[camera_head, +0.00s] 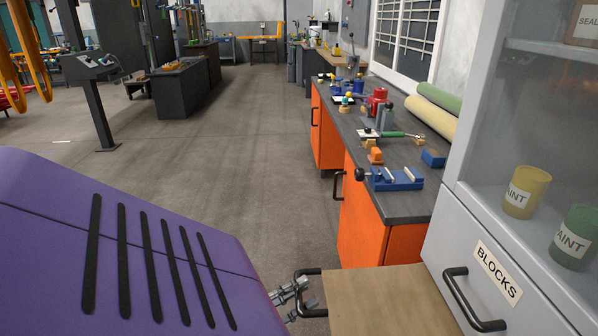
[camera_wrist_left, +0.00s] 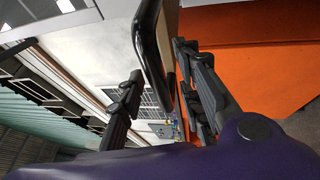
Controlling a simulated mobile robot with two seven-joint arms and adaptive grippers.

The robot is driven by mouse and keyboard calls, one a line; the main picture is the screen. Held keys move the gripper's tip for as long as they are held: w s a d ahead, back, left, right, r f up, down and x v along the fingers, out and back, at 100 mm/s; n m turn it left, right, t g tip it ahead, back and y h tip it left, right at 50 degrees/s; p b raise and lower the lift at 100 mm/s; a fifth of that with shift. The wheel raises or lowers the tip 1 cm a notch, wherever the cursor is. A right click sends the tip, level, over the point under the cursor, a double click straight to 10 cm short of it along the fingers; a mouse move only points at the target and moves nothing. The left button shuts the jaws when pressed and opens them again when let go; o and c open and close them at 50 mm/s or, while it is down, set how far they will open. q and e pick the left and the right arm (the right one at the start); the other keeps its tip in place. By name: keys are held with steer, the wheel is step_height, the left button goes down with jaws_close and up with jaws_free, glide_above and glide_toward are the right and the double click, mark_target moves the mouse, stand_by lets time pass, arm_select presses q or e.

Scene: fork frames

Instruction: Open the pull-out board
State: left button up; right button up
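The pull-out board (camera_head: 385,300) is a flat light-wood panel that sticks out to the left from the grey cabinet, beside the drawer front. A black bar handle (camera_head: 299,291) is on its left end. My left gripper (camera_head: 291,294) is at this handle, partly hidden behind my purple arm in the head view. In the left wrist view, my left gripper (camera_wrist_left: 160,95) has its fingers spread apart. The black handle (camera_wrist_left: 151,48) runs between them in the picture; I cannot tell whether either finger touches it. My right gripper is not in view.
The grey cabinet's drawer (camera_head: 505,275), labelled BLOCKS, has its own black handle (camera_head: 468,300). Paint cans (camera_head: 526,192) stand behind glass above it. An orange workbench (camera_head: 385,240) with tools is just beyond the board. The floor (camera_head: 220,160) to the left is clear.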

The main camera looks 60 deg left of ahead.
arm_select(q)
steer(key=s+f, duration=0.2)
steer(key=s, duration=1)
steer(key=shift+f, duration=0.1)
